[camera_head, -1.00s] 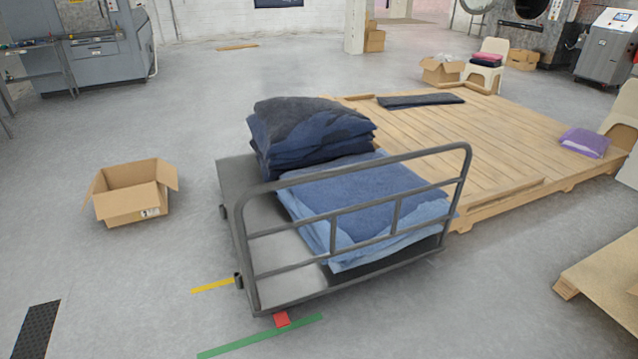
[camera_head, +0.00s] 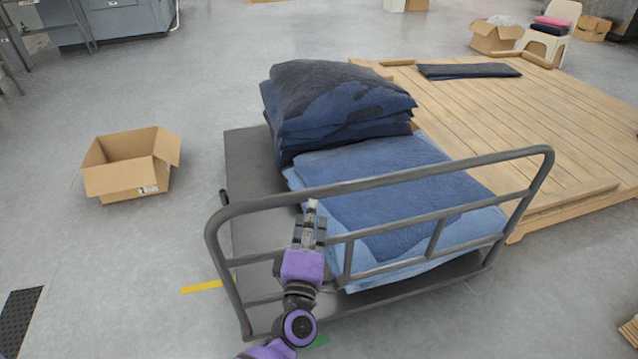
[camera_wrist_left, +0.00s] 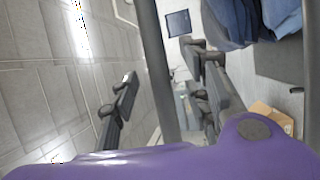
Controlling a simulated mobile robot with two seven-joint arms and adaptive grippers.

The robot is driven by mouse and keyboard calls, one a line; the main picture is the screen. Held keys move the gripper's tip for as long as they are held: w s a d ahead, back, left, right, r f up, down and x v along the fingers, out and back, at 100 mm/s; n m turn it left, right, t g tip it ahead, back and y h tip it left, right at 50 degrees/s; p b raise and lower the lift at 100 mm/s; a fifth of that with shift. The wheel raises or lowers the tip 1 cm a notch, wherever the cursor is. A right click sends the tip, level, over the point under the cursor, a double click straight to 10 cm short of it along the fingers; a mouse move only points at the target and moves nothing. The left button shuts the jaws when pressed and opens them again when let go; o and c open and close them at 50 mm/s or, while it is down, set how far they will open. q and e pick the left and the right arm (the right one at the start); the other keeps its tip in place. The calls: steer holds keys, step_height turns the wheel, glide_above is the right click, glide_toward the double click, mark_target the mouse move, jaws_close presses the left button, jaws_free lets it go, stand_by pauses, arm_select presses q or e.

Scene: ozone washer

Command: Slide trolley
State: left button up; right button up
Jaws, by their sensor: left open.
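The grey trolley (camera_head: 250,185) stands on the floor in the middle of the head view, with its tubular handle rail (camera_head: 400,181) on the near side. It carries a tall stack of dark folded jeans (camera_head: 335,105) and a lower pile of blue folded jeans (camera_head: 390,195). My left gripper (camera_head: 312,215) is at the handle, just below the top bar, left of its middle. In the left wrist view, a grey bar (camera_wrist_left: 155,70) passes between the two spread fingers, which are open. My right gripper is not in view.
An open cardboard box (camera_head: 130,170) sits on the floor left of the trolley. A wooden platform (camera_head: 510,120) lies close on the trolley's right. Yellow tape (camera_head: 202,287) marks the floor by the near left corner. The floor at the left is mostly clear.

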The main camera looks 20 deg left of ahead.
mark_target(315, 197)
arm_select(q)
steer(key=shift+w+a+r, duration=0.1)
steer(key=shift+w+r, duration=0.65)
steer(key=x, duration=0.4)
steer(key=shift+f+p, duration=0.35)
steer(key=shift+w+a+r, duration=0.1)
steer(key=shift+w, duration=0.45)
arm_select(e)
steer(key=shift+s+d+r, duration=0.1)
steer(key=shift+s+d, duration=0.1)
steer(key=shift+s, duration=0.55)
arm_select(q)
jaws_close()
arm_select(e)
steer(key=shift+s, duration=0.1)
